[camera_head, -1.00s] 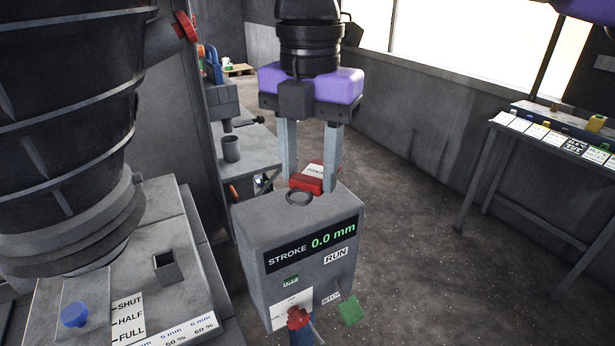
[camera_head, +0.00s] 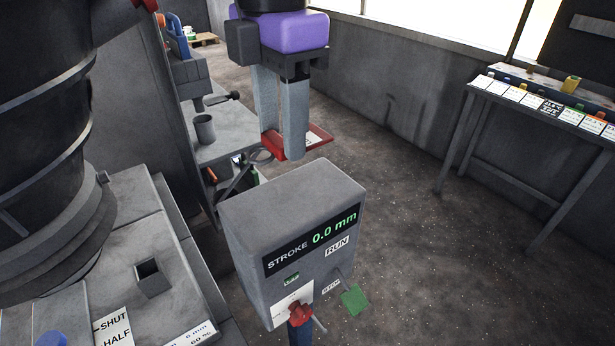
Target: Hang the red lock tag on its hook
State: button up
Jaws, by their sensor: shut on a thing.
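My gripper (camera_head: 283,145) hangs above and behind the grey control box, with its two grey fingers pointing down. It is shut on the red lock tag (camera_head: 315,138), a flat red piece with a white label. A grey ring or loop (camera_head: 262,156) shows at the tag's left side. The tag is held in the air, apart from the top of the control box (camera_head: 290,197). A red knob or lock (camera_head: 300,313) with a thin pin sits low on the box's front, beside a white label. I cannot tell which part is the tag's hook.
The box shows a stroke display (camera_head: 312,240) and a green tag (camera_head: 354,299) at its lower right. A bench with a grey cup (camera_head: 205,128) stands behind left. A label table (camera_head: 540,108) stands right. Open floor lies between.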

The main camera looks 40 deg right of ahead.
aim_at(286, 200)
notch_tip(286, 200, down, 8)
jog(key=shift+f+p, duration=0.25)
jog(key=shift+p, duration=0.15)
jog(key=shift+f+b, duration=0.3)
jog(key=shift+b, duration=0.05)
jog(key=o, duration=1.3)
jog(key=shift+r, duration=0.1)
jog(key=shift+r+p, duration=0.25)
jog(key=shift+p, duration=0.55)
notch_tip(286, 200, up, 6)
jog(key=shift+d+r+b, duration=0.15)
jog(key=shift+r+b, duration=0.1)
jog(key=shift+b, duration=0.95)
jog(key=shift+s+r, duration=0.1)
jog(key=shift+r, duration=0.3)
